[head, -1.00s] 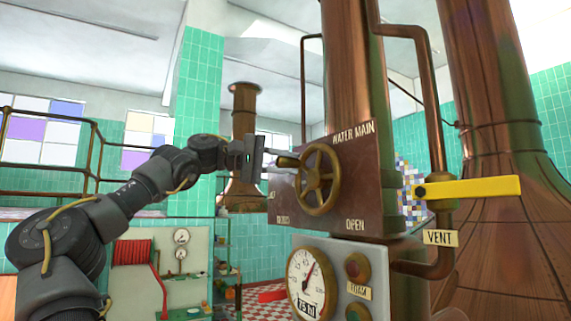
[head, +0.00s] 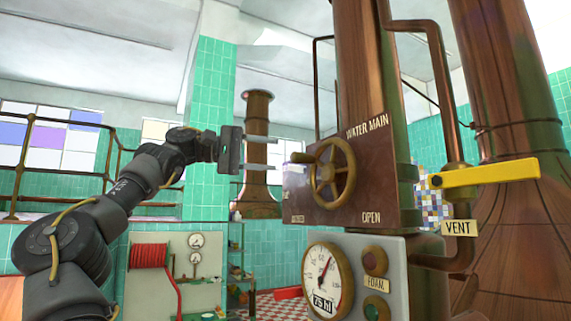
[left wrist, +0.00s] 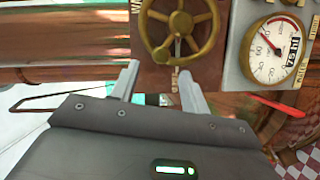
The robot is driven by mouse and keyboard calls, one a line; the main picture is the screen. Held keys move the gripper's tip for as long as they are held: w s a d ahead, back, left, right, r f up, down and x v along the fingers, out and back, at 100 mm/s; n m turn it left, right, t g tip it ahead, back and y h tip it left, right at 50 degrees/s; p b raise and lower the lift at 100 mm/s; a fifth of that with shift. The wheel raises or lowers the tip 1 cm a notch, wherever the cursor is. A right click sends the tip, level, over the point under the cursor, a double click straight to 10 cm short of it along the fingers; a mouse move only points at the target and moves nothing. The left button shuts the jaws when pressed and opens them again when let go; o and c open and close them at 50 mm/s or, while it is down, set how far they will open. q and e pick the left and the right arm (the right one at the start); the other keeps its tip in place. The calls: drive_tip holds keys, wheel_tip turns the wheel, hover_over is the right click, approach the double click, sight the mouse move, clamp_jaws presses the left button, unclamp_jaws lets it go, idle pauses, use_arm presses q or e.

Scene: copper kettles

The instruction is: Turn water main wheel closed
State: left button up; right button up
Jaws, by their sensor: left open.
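The water main wheel (head: 332,173) is a round brass handwheel with spokes and a knob handle (head: 303,158) at its upper left. It is mounted on a dark red-brown plate (head: 385,185) marked WATER MAIN, with OPEN at the lower right and a smaller, hard-to-read label at the lower left. My left gripper (head: 262,153) is open and empty, to the left of the wheel and apart from it, its two fingers pointing right. In the left wrist view, the wheel (left wrist: 180,48) is beyond the open fingers of the gripper (left wrist: 160,85). My right gripper is not in view.
Below the plate is a grey panel with a round gauge (head: 327,280) and a FOAM button (head: 375,261). A yellow vent lever (head: 490,173) sticks out at the right. Copper pipes and kettles stand behind. The space between gripper and wheel is clear.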

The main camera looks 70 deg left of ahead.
use_arm(q)
drive_tip(key=shift+v, duration=1.1)
